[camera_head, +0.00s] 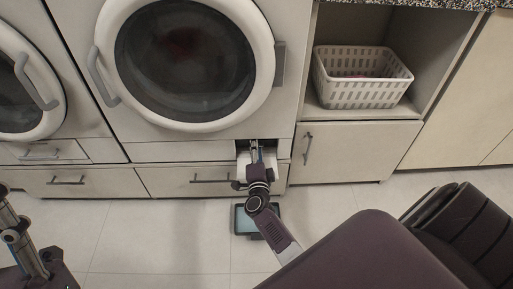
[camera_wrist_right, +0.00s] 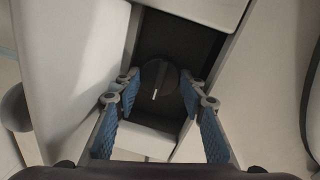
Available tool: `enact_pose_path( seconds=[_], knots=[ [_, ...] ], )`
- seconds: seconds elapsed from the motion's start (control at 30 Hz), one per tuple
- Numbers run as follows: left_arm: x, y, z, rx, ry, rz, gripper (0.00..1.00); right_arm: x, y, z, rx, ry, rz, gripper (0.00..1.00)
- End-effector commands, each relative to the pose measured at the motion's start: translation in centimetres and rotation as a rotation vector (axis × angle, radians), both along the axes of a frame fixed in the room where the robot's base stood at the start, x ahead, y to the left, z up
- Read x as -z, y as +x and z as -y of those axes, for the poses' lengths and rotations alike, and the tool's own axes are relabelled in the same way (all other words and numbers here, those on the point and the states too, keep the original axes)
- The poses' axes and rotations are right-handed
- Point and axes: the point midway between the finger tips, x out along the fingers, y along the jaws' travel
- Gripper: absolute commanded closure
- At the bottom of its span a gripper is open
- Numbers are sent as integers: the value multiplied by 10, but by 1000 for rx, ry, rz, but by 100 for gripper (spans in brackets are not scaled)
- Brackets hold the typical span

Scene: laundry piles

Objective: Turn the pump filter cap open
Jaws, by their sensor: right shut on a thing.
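The pump filter cap (camera_wrist_right: 158,80) is a dark round knob with a white mark, set inside a dark opening low on the washing machine (camera_head: 140,138). My right gripper (camera_wrist_right: 160,84) reaches into the opening, with its blue-padded fingers on either side of the cap, shut on it. In the head view my right gripper (camera_head: 256,148) is at the opening below the round door. The cap itself is too small and covered to make out there. Part of my left arm shows at the lower left, but I do not make out its gripper.
A shallow tray (camera_head: 238,222) with a dark rim lies on the floor below the opening, partly behind my right arm. A white basket (camera_head: 362,95) stands in the open shelf to the right. Drawers with handles run along the bottom. The tiled floor (camera_head: 150,235) to the left is clear.

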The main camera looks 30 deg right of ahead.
Motion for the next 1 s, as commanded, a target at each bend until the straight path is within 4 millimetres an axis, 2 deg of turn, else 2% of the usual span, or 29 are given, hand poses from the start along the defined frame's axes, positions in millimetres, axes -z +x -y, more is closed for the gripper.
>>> enact_pose_path(
  seconds=[0.4,0.43,0.6,0.87,1.0],
  knots=[
    [0,0,0,2,-1,2,58,0,0,0,0,7,3,87],
    [0,0,1,2,-1,2,58,0,0,0,0,7,3,61],
    [1,0,1,3,-1,1,58,0,0,0,0,6,2,44],
    [2,0,1,3,-4,-3,58,1,-1,0,0,6,1,44],
    [2,0,1,2,-4,-3,58,1,-9,-6,0,9,1,44]
  ],
)
